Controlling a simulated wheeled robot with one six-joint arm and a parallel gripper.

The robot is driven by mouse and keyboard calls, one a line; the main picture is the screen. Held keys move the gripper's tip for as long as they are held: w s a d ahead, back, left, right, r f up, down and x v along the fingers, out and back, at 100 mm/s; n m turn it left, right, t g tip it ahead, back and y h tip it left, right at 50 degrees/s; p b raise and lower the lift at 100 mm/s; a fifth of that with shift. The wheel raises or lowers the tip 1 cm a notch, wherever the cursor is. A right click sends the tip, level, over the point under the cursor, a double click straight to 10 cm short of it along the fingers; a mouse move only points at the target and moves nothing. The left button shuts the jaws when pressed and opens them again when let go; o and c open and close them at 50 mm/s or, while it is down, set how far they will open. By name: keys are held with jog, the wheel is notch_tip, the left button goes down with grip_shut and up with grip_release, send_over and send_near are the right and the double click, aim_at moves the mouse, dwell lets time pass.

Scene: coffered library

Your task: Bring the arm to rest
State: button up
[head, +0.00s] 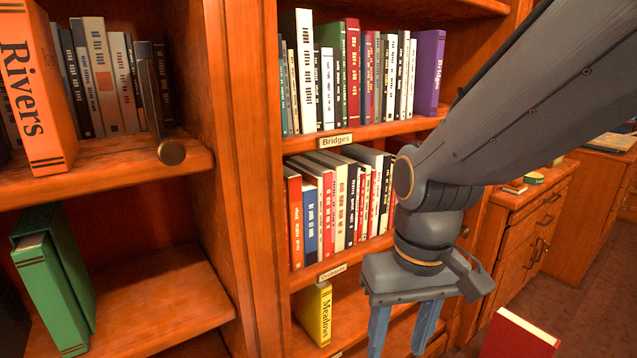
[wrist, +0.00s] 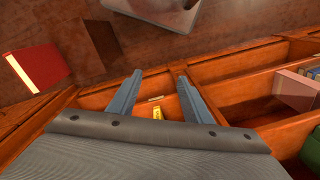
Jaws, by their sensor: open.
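My gripper (head: 405,325) hangs from my dark grey arm, which comes in from the upper right in the head view. Its two blue-grey fingers point down and stand apart, with nothing between them. It is in front of the bookcase, to the right of the yellow Meadows book (head: 318,312). In the wrist view the fingers of my gripper (wrist: 158,88) are also spread and empty. The yellow book (wrist: 158,112) shows there beyond them, on a lower shelf. The fingertips are cut off by the lower edge of the head view.
A purple Bridges book (head: 429,72) ends the upper row. An orange Rivers book (head: 38,90) and a green book (head: 55,285) stand on the left shelves. A red book (head: 518,338) is at the lower right. A wooden cabinet (head: 525,225) stands behind my arm.

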jog(key=d+r+m+p, duration=0.2)
jog(key=d+r+p, duration=0.4)
jog(key=p, duration=0.7)
jog(key=shift+s+d+r+h+p, duration=0.15)
jog(key=shift+d+r+h+p, duration=0.2)
jog(key=shift+d, duration=0.3)
